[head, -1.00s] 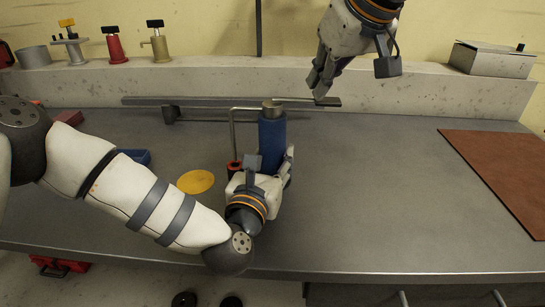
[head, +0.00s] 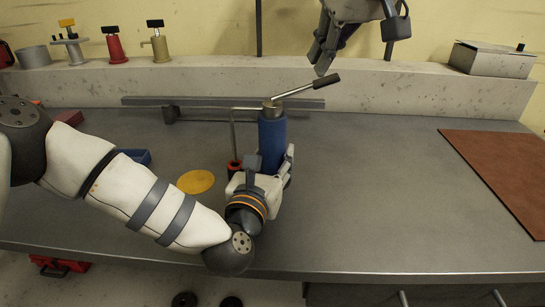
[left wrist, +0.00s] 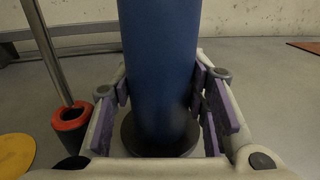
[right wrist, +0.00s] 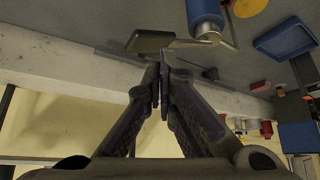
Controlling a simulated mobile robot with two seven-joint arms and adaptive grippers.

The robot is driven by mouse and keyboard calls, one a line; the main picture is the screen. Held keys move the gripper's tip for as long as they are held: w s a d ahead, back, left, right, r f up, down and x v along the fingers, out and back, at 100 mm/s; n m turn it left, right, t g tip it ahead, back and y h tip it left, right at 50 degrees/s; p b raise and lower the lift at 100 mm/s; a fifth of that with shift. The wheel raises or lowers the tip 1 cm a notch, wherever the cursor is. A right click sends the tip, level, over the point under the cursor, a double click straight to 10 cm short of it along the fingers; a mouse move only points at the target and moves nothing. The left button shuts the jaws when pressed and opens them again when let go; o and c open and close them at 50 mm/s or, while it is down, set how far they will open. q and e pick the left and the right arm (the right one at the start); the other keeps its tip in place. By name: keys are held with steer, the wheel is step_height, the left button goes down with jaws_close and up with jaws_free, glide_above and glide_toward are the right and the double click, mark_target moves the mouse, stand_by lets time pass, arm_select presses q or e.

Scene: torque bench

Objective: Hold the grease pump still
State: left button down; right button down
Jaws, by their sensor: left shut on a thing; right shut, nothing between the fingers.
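The grease pump (head: 272,140) is a blue upright cylinder with a dark round base, standing on the grey bench. Its lever (head: 308,88) slants up to the right from the pump's top and ends in a dark grip. A thin bent pipe (head: 232,130) comes down on its left to a red-rimmed dark cup (left wrist: 72,122). My left gripper (head: 271,166) is shut around the lower cylinder, its purple pads on both sides in the left wrist view. My right gripper (head: 321,68) is shut and empty by the lever's grip (right wrist: 150,41); I cannot tell whether they touch.
A yellow disc (head: 196,181) and a blue bin (head: 133,157) lie left of the pump. A long dark bar (head: 185,101) lies behind it. A brown mat (head: 505,170) covers the right side. The bench between pump and mat is clear.

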mark_target(324, 82)
stand_by(0.3)
steer(key=shift+f, duration=2.5)
steer(key=shift+r, duration=2.5)
steer(key=shift+r, duration=2.05)
arm_select(q)
steer(key=c, duration=1)
jaws_free()
steer(key=shift+o, duration=0.7)
